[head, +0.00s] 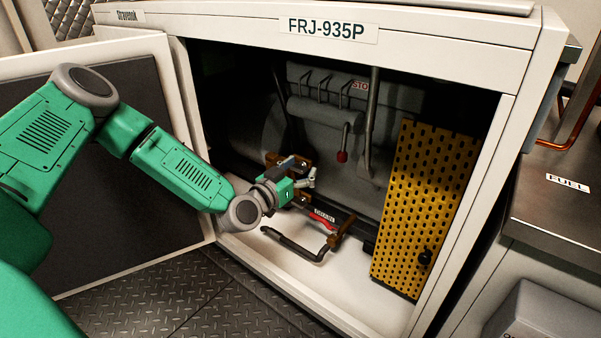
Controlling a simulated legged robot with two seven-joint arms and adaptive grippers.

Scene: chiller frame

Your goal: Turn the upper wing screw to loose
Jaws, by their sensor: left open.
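My left gripper (311,178) reaches into the open cabinet and is open, with its fingers pointing right. It is beside a brown bracket (299,164), which is partly hidden behind the gripper and wrist. I cannot clearly make out the upper wing screw; it is too small or hidden near the gripper. I cannot tell whether the fingers touch anything. A second brown bracket (342,229) is lower and to the right, near a red handle (322,217) and a "DRAIN" label. My right gripper is not in view.
The cabinet frame (450,50) bounds the opening, with its door (130,170) swung open at left. A dark bent bar (292,245) lies low in front. A red-tipped lever (342,156) hangs above right.

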